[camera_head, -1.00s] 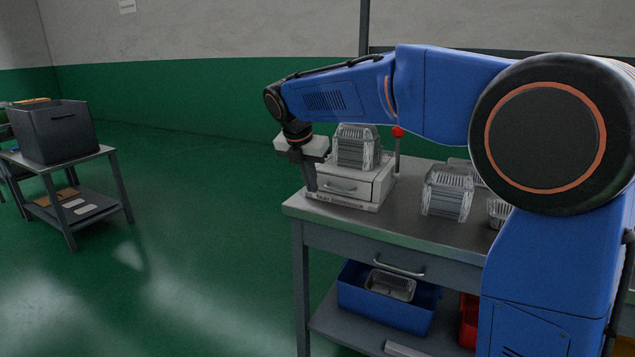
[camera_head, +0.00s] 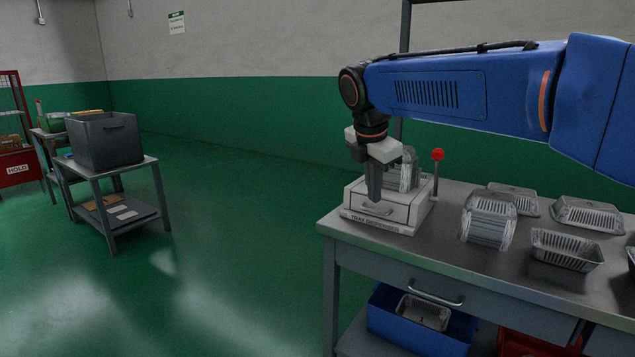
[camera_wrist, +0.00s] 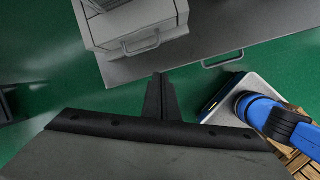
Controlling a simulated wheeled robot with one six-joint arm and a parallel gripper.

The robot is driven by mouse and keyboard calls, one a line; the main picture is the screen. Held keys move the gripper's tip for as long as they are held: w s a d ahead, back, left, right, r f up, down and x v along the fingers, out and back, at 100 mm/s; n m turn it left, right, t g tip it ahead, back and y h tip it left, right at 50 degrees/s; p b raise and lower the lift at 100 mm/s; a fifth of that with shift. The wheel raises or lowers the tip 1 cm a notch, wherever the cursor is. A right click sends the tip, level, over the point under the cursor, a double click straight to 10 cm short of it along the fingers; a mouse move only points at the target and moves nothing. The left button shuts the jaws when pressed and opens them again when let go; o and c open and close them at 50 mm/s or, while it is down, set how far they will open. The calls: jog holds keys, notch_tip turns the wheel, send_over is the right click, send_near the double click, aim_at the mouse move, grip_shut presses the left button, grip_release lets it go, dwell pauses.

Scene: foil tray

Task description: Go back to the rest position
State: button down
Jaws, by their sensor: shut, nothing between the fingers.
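My gripper (camera_head: 374,185) is at the end of my blue arm, in front of the tray dispenser (camera_head: 385,205) in the head view. Its fingers point down and are shut with nothing between them. In the wrist view the shut fingers (camera_wrist: 161,98) show at the centre, with the dispenser (camera_wrist: 130,25) beyond them at the top. The dispenser is a pale box with a drawer handle, and a stack of foil trays (camera_head: 409,170) stands on it, partly hidden behind my gripper.
The grey workbench (camera_head: 400,255) holds a foil tray stack (camera_head: 488,218) and loose foil trays (camera_head: 567,249). A red-knobbed lever (camera_head: 437,155) stands by the dispenser. A blue bin (camera_head: 390,322) sits below. A dark crate (camera_head: 105,142) is on a cart at left. The green floor between is clear.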

jog(key=s+d+f+m+y, duration=0.1)
jog(key=s+d+f+m, duration=0.2)
jog(key=s+d+m, duration=0.3)
jog(key=s+d+f+m, duration=0.4)
jog(key=s+m, duration=0.1)
jog(key=s, duration=0.4)
jog(key=s+d+f+m, duration=0.2)
jog(key=s+f+m, duration=0.4)
jog(key=s+f, duration=0.1)
jog(key=s+d+f+m+t, duration=0.1)
jog(key=s+d+f+m, duration=0.2)
jog(key=s+f+m, duration=0.3)
jog(key=shift+s+f+m+y, duration=0.4)
jog(key=shift+s, duration=0.7)
